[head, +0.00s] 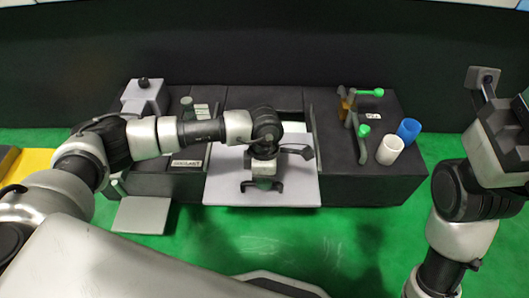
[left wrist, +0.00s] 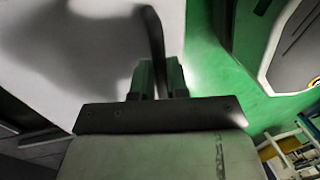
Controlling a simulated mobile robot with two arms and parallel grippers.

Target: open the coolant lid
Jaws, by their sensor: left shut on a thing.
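A pale flat panel (head: 222,180) sits in the middle of the dark bench, beside a label (head: 186,162) that seems to read "COOLANT". I take it as the coolant lid; it fills the upper left of the left wrist view (left wrist: 60,50). My left gripper (head: 263,187) is over the panel's front part. It is shut on a dark curved handle (left wrist: 155,35), which passes between the green fingertips (left wrist: 157,78). I cannot tell whether the panel is raised. My right gripper (head: 522,97) is at the far right edge, partly cut off, away from the bench.
A white cup (head: 390,150) and a blue cup (head: 408,131) stand on the bench's right part, near green-handled levers (head: 364,131). A grey box with a knob (head: 144,94) stands at the back left. A grey plate (head: 141,215) is at the front left. Green floor lies in front.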

